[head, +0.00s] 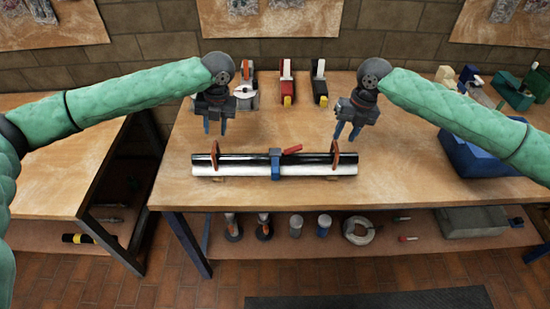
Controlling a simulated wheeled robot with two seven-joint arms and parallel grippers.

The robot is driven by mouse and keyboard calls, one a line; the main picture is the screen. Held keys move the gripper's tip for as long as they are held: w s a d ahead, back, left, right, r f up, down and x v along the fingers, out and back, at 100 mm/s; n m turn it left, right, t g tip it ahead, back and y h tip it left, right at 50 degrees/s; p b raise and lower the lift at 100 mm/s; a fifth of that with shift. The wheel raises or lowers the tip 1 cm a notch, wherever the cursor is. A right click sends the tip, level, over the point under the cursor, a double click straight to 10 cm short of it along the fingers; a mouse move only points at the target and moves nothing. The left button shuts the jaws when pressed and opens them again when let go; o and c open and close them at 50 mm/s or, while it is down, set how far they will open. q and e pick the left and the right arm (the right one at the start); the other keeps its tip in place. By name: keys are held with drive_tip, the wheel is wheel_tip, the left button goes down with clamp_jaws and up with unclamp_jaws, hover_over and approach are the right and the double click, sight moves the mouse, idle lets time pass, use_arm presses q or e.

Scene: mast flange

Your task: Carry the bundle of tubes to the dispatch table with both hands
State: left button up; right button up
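The bundle of tubes (235,170) lies lengthwise left to right on the wooden workbench (400,178), a black tube behind a white one. An orange-brown loop (215,156) stands near its left end and another (335,154) near its right end. A blue clamp with a red lever holds its middle. My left gripper (215,128) is open and empty, above and behind the left loop. My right gripper (346,134) is open and empty, above and behind the right loop. Neither touches the bundle. Another wooden table (60,150) stands at the left; no label shows which table is for dispatch.
Red and grey tools (287,80) stand along the bench's back edge. A blue bin (470,155) is at the right, partly behind my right arm. The lower shelf holds a cable coil (358,230) and several small items. A gap separates the tables; a dark mat (370,300) lies in front.

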sight(337, 148)
use_arm(q)
drive_tip(key=shift+s+d, duration=0.1)
use_arm(e)
drive_tip(key=shift+w, duration=0.1)
